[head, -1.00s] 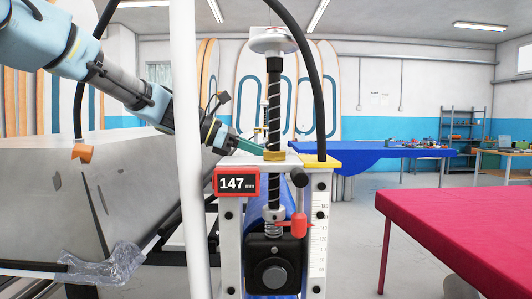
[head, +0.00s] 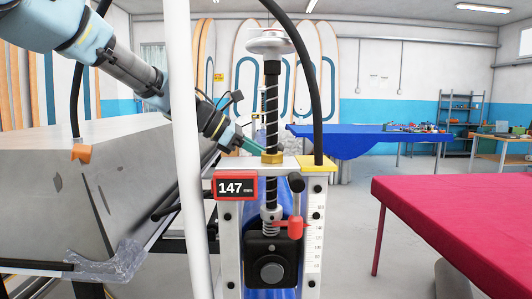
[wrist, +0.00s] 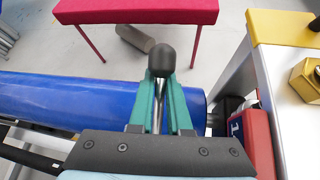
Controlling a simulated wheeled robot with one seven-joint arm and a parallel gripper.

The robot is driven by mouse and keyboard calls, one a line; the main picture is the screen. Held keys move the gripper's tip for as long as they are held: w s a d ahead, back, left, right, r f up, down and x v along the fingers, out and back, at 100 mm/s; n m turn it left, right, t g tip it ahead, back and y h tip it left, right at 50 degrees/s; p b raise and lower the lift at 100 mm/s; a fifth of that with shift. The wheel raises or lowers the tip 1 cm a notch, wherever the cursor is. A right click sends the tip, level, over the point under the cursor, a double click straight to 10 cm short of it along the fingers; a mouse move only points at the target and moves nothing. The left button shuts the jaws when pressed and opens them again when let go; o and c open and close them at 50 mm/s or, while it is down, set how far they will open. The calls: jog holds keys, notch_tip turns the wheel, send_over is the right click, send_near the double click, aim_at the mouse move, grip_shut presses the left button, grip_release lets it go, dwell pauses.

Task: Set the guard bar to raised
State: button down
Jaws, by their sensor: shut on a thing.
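In the wrist view, my gripper (wrist: 160,95) has its green fingers closed around a thin metal rod topped by a black ball knob (wrist: 161,60). I take this for the guard bar's handle, but cannot confirm it. The knob stands just beyond the fingertips. In the head view, my gripper (head: 241,142) reaches from the upper left to behind the top of the press frame (head: 229,245), beside the black threaded screw (head: 272,110). The rod and knob in its grasp cannot be made out there. How the bar is set is not clear.
A red display (head: 235,187) reads 147 mm. A white post (head: 187,150) and a dark hose (head: 312,80) stand close to the arm. A blue roll (wrist: 90,97) lies beside my gripper.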

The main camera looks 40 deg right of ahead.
jog(key=c, duration=0.8)
grip_release()
jog(key=shift+s+d+r, duration=0.25)
jog(key=shift+s+d, duration=0.05)
jog(key=shift+s, duration=0.05)
jog(key=shift+c, duration=0.2)
jog(key=shift+o, duration=0.2)
jog(key=shift+a+f, duration=0.1)
jog(key=shift+w, duration=0.1)
jog(key=b+v, duration=0.2)
jog(key=v, duration=0.8)
jog(key=shift+w+a+r+b, duration=0.2)
jog(key=shift+a+b, duration=0.05)
jog(key=shift+b, duration=0.05)
